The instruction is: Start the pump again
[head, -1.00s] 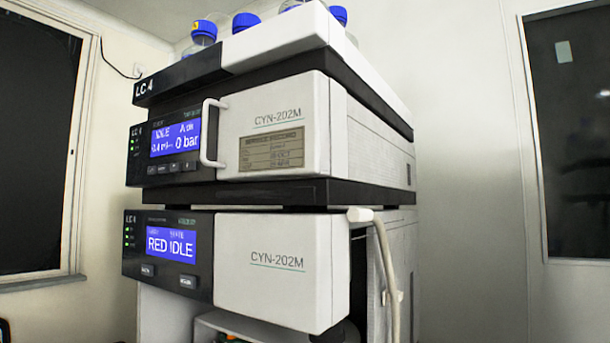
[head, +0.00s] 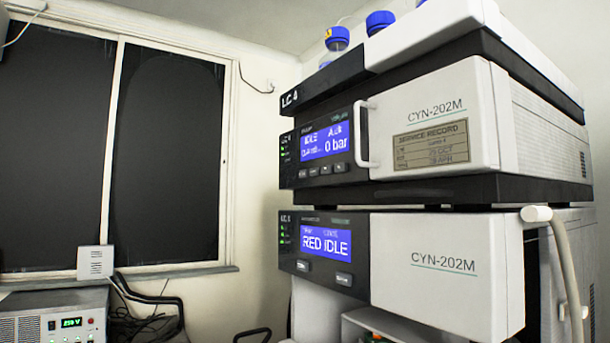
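The pump module (head: 430,120) is the upper unit of the stack, with a white front, a service record plate (head: 431,145) and a white vertical handle (head: 366,135). Its blue screen (head: 325,142) reads IDLE and 0 bar; the smaller text is blurred. A row of small dark buttons (head: 325,170) sits below the screen. The lower module (head: 440,270) has a screen (head: 325,241) reading RED IDLE and two buttons (head: 303,266) under it. Neither of my grippers shows in the head view.
Blue-capped bottles (head: 337,38) stand on top of the stack. A pale hose (head: 567,260) hangs at its right side. At the lower left is a bench instrument (head: 55,318) with a green readout, beside cables and a dark chair (head: 150,300). Dark windows (head: 165,150) fill the left wall.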

